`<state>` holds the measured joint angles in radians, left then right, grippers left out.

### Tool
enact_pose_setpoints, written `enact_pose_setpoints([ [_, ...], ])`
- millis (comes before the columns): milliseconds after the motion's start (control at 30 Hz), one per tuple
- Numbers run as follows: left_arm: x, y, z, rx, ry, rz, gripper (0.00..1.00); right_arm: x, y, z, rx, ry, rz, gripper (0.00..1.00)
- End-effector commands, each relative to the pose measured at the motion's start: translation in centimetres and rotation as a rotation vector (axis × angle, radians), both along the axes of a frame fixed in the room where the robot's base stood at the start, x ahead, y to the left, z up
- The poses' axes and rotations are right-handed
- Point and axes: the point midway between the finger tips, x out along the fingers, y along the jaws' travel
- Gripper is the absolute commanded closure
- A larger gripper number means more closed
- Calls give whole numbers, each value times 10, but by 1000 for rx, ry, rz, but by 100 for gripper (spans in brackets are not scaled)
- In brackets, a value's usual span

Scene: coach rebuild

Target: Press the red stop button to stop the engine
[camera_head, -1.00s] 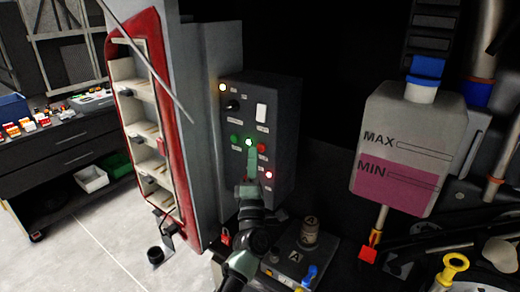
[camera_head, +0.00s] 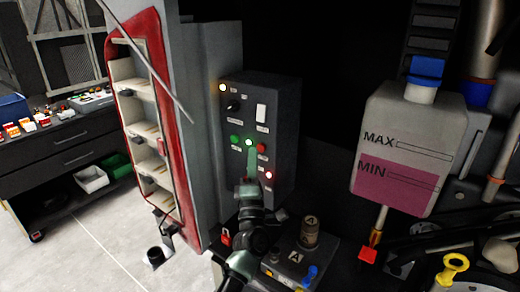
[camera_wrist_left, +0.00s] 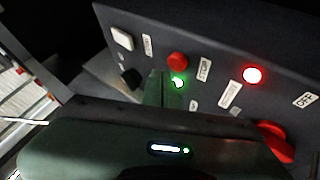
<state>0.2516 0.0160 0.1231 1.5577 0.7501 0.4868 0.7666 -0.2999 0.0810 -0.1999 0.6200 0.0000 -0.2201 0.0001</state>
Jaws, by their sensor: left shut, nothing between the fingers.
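The dark control box (camera_head: 260,125) stands at the centre of the head view. Its red stop button (camera_head: 261,148) is on the front face. My right gripper is out of view.
A lit red lamp (camera_head: 268,175) and a green button (camera_head: 236,140) are on the same panel. A large red knob (camera_wrist_left: 274,143) lies near an OFF label. A pink-filled tank (camera_head: 405,165) stands to the right; a red-framed shelf (camera_head: 170,130) to the left.

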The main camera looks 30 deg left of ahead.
Motion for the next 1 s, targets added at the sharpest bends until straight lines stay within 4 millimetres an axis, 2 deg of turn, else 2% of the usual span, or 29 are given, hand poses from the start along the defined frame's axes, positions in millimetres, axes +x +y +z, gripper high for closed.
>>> enact_pose_setpoints([
  [1000, 8, -1, 0, 0, 0, 0, 100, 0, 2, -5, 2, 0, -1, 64],
])
